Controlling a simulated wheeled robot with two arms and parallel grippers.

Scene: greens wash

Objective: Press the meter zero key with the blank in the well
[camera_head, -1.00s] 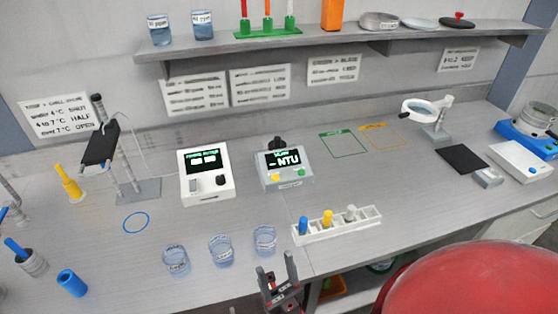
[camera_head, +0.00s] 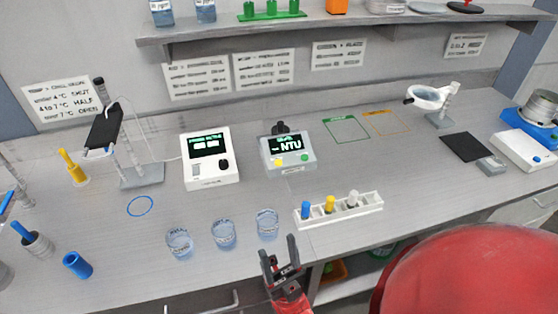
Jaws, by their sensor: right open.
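The meter (camera_head: 288,151) is a grey box with a dark screen reading NTU, standing at mid-bench. It has a yellow key (camera_head: 278,163) at the left of its front panel and a green key (camera_head: 305,157) at the right. Which is the zero key is too small to read. A black knob-like part (camera_head: 281,128) stands at its back; I cannot tell whether a blank sits in the well. A white rack (camera_head: 372,203) holds vials with blue, yellow and white caps. My right gripper (camera_head: 279,249) is open and empty at the bench's front edge, below the meter and apart from it. My left gripper is not in view.
Several clear beakers (camera_head: 223,234) stand left of my right gripper. A white instrument (camera_head: 209,161) stands left of the meter. Bare bench lies between the beakers and the meter. A shelf (camera_head: 340,28) runs above.

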